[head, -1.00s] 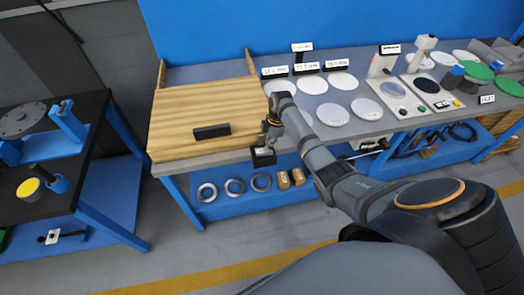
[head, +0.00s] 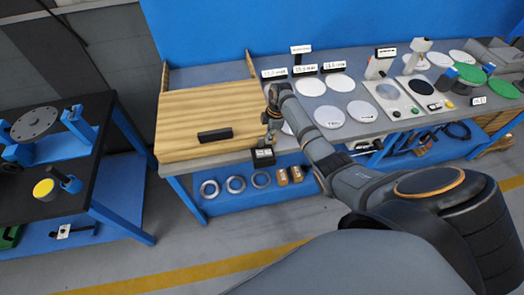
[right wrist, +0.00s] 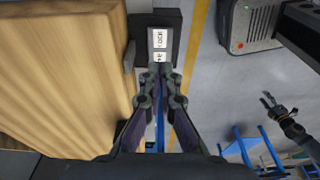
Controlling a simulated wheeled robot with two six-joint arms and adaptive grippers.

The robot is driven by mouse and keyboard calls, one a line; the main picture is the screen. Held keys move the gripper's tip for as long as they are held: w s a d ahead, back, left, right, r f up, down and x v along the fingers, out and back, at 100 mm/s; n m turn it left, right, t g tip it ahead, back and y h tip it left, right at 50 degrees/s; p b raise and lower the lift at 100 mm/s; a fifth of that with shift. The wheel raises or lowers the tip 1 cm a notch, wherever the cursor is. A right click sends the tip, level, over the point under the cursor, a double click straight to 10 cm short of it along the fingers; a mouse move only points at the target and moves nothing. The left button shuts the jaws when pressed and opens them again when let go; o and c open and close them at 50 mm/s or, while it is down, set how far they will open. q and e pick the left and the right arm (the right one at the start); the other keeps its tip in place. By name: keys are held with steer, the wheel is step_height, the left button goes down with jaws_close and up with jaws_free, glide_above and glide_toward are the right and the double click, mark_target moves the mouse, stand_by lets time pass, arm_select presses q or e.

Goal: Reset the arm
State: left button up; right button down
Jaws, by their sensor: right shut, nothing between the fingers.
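My right arm reaches from the lower right of the head view to the front edge of the workbench. Its gripper (head: 269,140) points down just above a small black holder with a white label (head: 263,157), at the right end of the wooden box. In the right wrist view the right gripper (right wrist: 159,76) has its fingertips together with nothing between them, just below the labelled holder (right wrist: 160,42). Whether they touch it I cannot tell. My left gripper (right wrist: 269,101) shows small over the floor in the right wrist view; its opening is unclear. It is outside the head view.
The wooden box (head: 190,115) with a black handle (head: 215,135) stands left of the gripper. White discs (head: 329,116) and a scale (head: 390,95) lie to the right. Rings (head: 235,184) lie on the lower shelf. A black table (head: 75,160) stands at left. Floor in front is clear.

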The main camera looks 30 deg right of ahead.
steer(key=shift+f, duration=0.15)
steer(key=s+a+f+m+t+h, duration=0.15)
steer(key=s+a+m, duration=0.35)
steer(key=s, duration=0.6)
steer(key=s+a+r+m+t+h, duration=0.1)
steer(key=s+a+r+m, duration=0.1)
steer(key=s+r+m, duration=0.35)
steer(key=s+a+r+m+t, duration=0.1)
steer(key=s+r+m, duration=0.2)
steer(key=s, duration=0.6)
step_height(320, 180, down, 30)
steer(key=s+d+g+b, duration=0.2)
steer(key=b, duration=0.1)
steer(key=s+d+f+b, duration=0.1)
steer(key=s+f+b, duration=0.1)
steer(key=s+f, duration=1.6)
steer(key=shift+s+d+m+g+b, duration=0.25)
steer(key=shift+s+m+g+b, duration=0.1)
steer(key=shift+m, duration=0.1)
